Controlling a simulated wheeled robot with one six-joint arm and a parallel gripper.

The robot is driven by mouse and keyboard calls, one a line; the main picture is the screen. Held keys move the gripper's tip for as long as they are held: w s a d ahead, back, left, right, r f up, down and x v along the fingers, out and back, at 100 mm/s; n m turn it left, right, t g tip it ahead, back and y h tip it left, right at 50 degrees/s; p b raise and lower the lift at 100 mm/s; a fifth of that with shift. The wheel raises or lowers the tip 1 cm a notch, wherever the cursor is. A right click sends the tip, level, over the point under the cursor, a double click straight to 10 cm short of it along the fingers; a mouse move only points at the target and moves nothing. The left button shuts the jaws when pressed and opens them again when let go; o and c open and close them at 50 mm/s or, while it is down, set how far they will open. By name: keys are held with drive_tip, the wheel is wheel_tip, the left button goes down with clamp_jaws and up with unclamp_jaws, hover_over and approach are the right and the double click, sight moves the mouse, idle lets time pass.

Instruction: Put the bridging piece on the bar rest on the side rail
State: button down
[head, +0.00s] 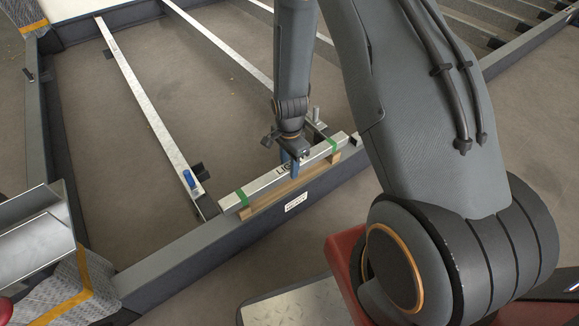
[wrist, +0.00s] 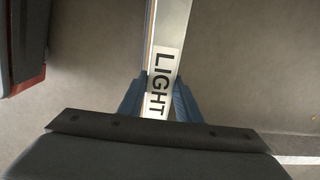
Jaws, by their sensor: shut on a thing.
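The bridging piece (head: 262,183) is a straight silver bar with a green band near each end. It lies along the near side rail (head: 335,186). My gripper (head: 289,163) points down and is shut on the bar near its middle. In the wrist view my blue fingers (wrist: 160,100) clasp both sides of the bar (wrist: 171,30), beside its "LIGHT" label. The bar rest (head: 285,196), a wooden strip at the rail, shows just under the bar. I cannot tell whether the bar touches it. My fingers hide part of the bar.
A long cross bar (head: 150,113) with a blue knob (head: 190,180) at its near end runs through the frame on the left. A metal channel (head: 35,245) stands at the lower left. Open floor (head: 215,100) lies inside the frame. A white label (head: 296,202) is on the rail.

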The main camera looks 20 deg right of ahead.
drive_tip(key=shift+f, duration=0.1)
drive_tip(key=c, duration=1.3)
unclamp_jaws()
